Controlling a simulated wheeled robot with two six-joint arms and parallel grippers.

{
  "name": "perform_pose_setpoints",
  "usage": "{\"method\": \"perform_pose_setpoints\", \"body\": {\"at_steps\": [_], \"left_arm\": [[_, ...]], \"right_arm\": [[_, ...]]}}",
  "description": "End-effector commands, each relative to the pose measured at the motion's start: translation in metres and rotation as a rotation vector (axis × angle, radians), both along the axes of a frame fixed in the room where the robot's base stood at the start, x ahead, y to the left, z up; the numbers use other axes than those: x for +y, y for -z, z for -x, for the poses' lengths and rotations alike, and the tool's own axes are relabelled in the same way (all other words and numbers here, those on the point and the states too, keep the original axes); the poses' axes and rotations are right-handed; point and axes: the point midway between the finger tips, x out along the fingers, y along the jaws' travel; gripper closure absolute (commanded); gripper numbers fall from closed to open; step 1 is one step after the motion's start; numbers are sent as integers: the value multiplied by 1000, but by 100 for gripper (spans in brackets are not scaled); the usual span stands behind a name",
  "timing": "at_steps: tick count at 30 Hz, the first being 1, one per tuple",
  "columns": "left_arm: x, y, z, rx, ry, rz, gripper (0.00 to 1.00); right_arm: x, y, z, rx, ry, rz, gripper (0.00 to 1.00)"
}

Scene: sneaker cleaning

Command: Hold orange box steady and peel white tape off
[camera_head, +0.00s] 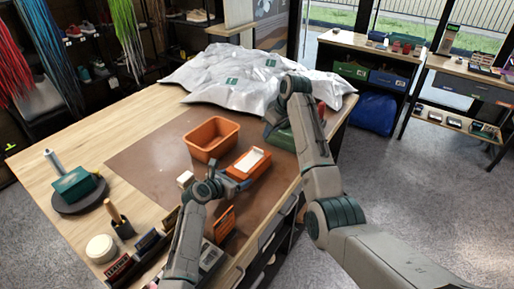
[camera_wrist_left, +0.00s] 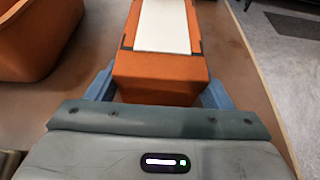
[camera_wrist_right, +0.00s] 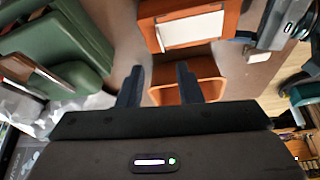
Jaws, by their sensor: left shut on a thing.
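The orange box (camera_head: 248,164) lies on the brown mat, with white tape (camera_head: 250,159) along its top. The tape also shows in the left wrist view (camera_wrist_left: 162,25) and in the right wrist view (camera_wrist_right: 190,30). My left gripper (camera_head: 226,181) is shut on the near end of the orange box (camera_wrist_left: 160,78), with a blue finger on each side. My right gripper (camera_wrist_right: 160,85) is open and empty. In the head view its fingers are hidden behind the arm, to the right of the box.
An orange bin (camera_head: 211,138) stands just left of the box. A green case (camera_head: 282,138) lies to the right, near the silver sheet (camera_head: 245,75). The mat's left part is clear.

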Motion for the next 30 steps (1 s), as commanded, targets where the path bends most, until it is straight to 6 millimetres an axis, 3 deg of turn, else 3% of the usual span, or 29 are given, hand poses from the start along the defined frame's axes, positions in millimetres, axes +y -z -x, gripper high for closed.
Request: {"method": "perform_pose_setpoints", "body": {"at_steps": [5, 18, 30], "left_arm": [[0, 0, 0, 0, 0, 0, 53], [0, 0, 0, 0, 0, 0, 53], [0, 0, 0, 0, 0, 0, 53]], "right_arm": [[4, 16, -5, 5, 5, 2, 68], [25, 85, -27, 4, 3, 2, 68], [32, 108, -35, 1, 4, 2, 68]]}}
